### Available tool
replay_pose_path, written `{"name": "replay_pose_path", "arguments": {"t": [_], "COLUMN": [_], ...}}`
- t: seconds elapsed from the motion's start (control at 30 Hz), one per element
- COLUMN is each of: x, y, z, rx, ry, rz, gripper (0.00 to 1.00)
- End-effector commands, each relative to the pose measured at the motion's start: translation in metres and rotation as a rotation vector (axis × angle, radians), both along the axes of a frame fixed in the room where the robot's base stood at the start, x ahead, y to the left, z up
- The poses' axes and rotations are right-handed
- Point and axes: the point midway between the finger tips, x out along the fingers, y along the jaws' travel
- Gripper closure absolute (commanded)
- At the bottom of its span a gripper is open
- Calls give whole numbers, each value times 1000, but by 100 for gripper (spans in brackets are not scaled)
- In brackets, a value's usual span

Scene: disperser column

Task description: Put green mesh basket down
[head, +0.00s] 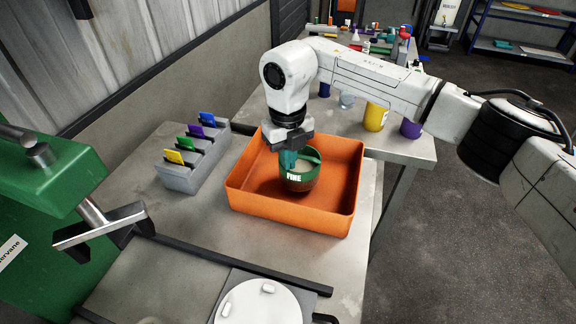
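The green mesh basket (298,179) is a round green cup with a brown band and the word FINE on its front. It shows inside the orange tray (290,220), near the tray's middle, and looks upright. My gripper (290,160) points down over the basket's left rim, with a teal fingertip at the rim. Whether the fingers are closed on the rim, and whether the basket touches the tray floor, I cannot tell.
A grey rack (193,172) with several coloured tabs stands left of the tray. A green machine (60,180) with a metal arm is at the left. A white round plate (262,305) lies in front. Coloured containers (375,116) stand on the table behind.

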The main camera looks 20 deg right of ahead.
Motion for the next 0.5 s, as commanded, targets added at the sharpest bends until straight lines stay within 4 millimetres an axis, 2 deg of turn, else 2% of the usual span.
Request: {"name": "replay_pose_path", "arguments": {"t": [0.1,0.17,0.5], "x": [-2,-2,-2], "y": [1,1,0], "z": [-18,-24,-27], "rx": [1,2,1], "ry": [4,3,1], "rz": [0,1,1], "gripper": [100,100,100]}}
